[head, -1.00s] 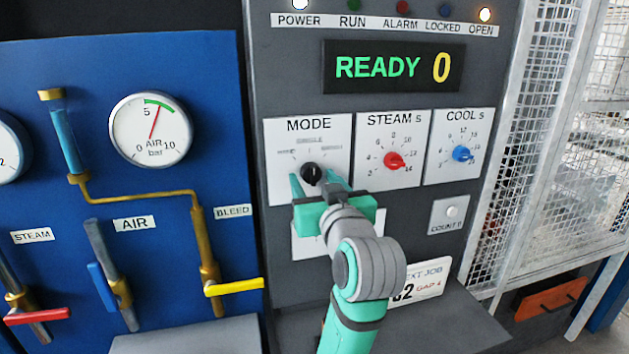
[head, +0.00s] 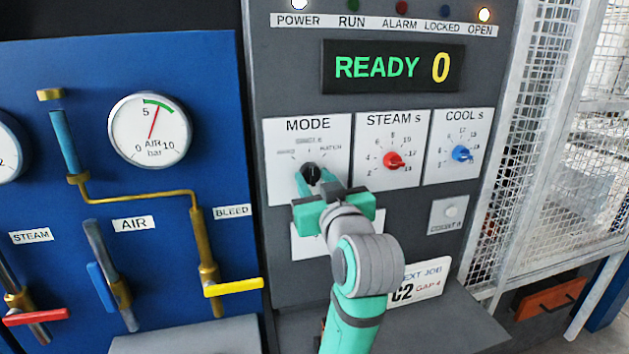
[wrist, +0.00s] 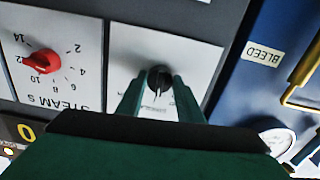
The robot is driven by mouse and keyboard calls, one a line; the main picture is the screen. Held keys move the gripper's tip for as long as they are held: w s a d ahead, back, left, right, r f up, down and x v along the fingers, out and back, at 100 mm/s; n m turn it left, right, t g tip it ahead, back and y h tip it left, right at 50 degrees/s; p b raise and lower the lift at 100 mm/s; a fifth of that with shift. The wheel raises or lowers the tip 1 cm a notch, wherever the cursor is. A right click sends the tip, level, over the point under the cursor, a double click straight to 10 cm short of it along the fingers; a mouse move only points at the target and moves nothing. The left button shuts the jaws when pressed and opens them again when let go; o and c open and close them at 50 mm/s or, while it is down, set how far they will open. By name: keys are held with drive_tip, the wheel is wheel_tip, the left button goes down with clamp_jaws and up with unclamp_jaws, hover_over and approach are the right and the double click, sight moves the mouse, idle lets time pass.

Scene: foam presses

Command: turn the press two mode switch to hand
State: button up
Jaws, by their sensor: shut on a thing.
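The black mode switch (head: 311,172) sits on a white plate labelled MODE (head: 280,142) on the grey press panel. Small grey position labels stand above the knob; the left one seems to read HAND, the others are hard to read. My gripper (head: 313,178) reaches up from below and is shut on the knob. In the wrist view the knob (wrist: 159,79) shows between the two green fingers (wrist: 158,95). The knob's pointer is partly hidden, so its exact setting cannot be told.
To the right are the red STEAM dial (head: 394,160) and the blue COOL dial (head: 462,154). The display (head: 393,67) reads READY 0. A blue panel (head: 215,100) with a yellow BLEED handle (head: 233,287) stands left. A ledge (head: 450,325) lies below.

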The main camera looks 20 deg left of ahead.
drive_tip(key=n, duration=0.4)
drive_tip(key=shift+w+d+n, duration=0.1)
drive_tip(key=shift+n, duration=2)
drive_tip(key=o, duration=1.1)
drive_tip(key=shift+c, duration=0.2)
drive_tip(key=v, duration=1)
drive_tip(key=shift+s+d, duration=0.2)
drive_tip(key=shift+s, duration=0.2)
